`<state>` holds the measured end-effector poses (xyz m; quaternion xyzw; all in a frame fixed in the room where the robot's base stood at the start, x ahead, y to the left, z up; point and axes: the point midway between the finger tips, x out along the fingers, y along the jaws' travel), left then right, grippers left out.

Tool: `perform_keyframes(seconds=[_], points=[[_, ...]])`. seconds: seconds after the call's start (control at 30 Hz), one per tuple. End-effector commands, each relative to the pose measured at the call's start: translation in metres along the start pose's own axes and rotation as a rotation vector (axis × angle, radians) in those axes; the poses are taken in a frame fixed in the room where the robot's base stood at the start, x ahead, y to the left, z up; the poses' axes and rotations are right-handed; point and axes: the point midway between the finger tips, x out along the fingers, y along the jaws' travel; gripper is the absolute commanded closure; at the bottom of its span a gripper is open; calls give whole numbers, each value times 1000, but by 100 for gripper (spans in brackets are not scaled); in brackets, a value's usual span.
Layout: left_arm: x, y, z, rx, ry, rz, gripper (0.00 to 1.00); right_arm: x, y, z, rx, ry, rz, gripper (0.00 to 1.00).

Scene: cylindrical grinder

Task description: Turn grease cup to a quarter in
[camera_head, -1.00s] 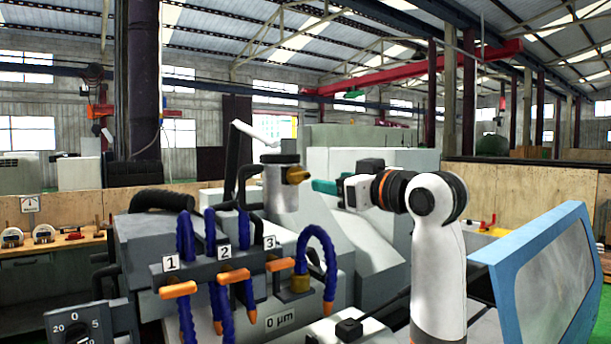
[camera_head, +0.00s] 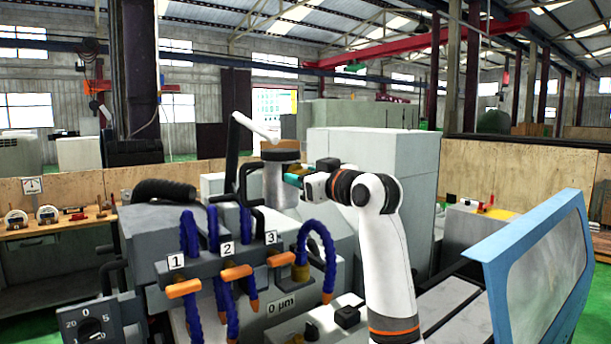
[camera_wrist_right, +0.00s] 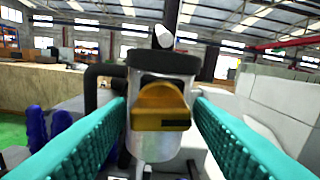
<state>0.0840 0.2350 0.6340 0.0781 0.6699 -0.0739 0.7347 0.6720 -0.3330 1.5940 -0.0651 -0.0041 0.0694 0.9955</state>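The grease cup shows in the right wrist view as a brass-yellow knob (camera_wrist_right: 160,108) with a dark slot, on the side of a pale grey cylinder with a dark rim. In the head view the cylinder (camera_head: 279,184) stands behind the coolant hoses, and the knob is hidden by my gripper. My right gripper (camera_head: 296,175) points left at it. In the right wrist view its teal ribbed fingers (camera_wrist_right: 160,112) are open, one on each side of the knob, with gaps showing. My left gripper is not in view.
Blue coolant hoses with orange handles (camera_head: 237,272), numbered 1 to 3, stand in front of the cylinder. A dark bent pipe (camera_head: 245,180) is close on its left. A blue-framed guard (camera_head: 535,270) is at the right. A wooden bench (camera_head: 60,222) lies far left.

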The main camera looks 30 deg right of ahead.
Motion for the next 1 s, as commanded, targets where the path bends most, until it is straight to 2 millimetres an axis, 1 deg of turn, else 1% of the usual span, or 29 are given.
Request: perform_keyframes(seconds=[0.03,0.1,0.2,0.27,0.5,0.77,0.8,0.9,1.0], points=[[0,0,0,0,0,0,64,0,0,0,0,0,0,61],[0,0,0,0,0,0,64,0,0,0,0,0,0,73],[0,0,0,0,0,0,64,0,0,0,0,0,0,87],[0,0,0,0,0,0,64,0,0,0,6,0,0,87],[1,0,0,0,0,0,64,0,0,0,127,0,0,87],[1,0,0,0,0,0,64,0,0,1,131,-1,-1,87],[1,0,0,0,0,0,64,-1,0,1,131,-1,-1,57],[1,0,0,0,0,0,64,0,0,1,131,-1,-1,43],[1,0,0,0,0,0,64,0,0,1,131,-1,-1,43]])
